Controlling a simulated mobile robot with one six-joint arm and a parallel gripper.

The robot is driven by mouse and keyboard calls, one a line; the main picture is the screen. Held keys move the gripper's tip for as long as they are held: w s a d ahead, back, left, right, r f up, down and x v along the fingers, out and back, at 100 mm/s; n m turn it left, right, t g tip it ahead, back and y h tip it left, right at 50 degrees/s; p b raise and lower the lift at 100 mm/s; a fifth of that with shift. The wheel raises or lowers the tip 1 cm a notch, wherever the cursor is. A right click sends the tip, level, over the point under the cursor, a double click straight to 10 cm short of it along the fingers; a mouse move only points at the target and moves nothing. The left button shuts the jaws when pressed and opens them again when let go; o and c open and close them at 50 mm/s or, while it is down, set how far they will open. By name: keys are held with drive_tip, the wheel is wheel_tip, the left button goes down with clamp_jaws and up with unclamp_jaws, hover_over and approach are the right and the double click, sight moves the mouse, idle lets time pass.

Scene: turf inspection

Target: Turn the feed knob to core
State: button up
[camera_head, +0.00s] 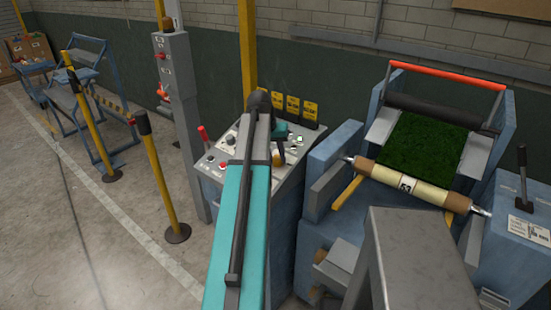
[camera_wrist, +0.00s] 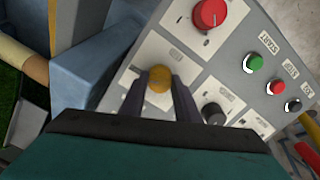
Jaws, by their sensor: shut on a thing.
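A yellow knob (camera_wrist: 158,77) sits on a white plate of the grey control panel (camera_wrist: 188,62). My gripper (camera_wrist: 159,88) has its two dark fingers on either side of this knob and is shut on it. The knob's pointer and the labels around it are too blurred or covered to read, so I cannot tell its setting. In the head view the control panel (camera_head: 212,162) is partly hidden behind my teal arm, and my gripper (camera_head: 279,152) is over its right part.
Near the gripper are a red knob (camera_wrist: 209,13), a black knob (camera_wrist: 213,113), and green (camera_wrist: 253,62), red (camera_wrist: 276,87) and black (camera_wrist: 293,105) buttons. A turf roller (camera_head: 400,183) stands to the right. Yellow posts (camera_head: 160,175) stand on open floor at left.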

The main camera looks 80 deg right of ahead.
drive_tip(key=shift+w+a+f+m, duration=0.15)
drive_tip(key=shift+f+m, duration=0.05)
drive_tip(key=shift+m, duration=0.2)
drive_tip(key=o, duration=1)
drive_tip(key=shift+o, duration=0.2)
drive_tip(key=shift+r, duration=0.1)
drive_tip(key=shift+r, duration=0.1)
drive_tip(key=b+v, duration=0.3)
drive_tip(key=v, duration=1)
drive_tip(key=shift+r, duration=0.3)
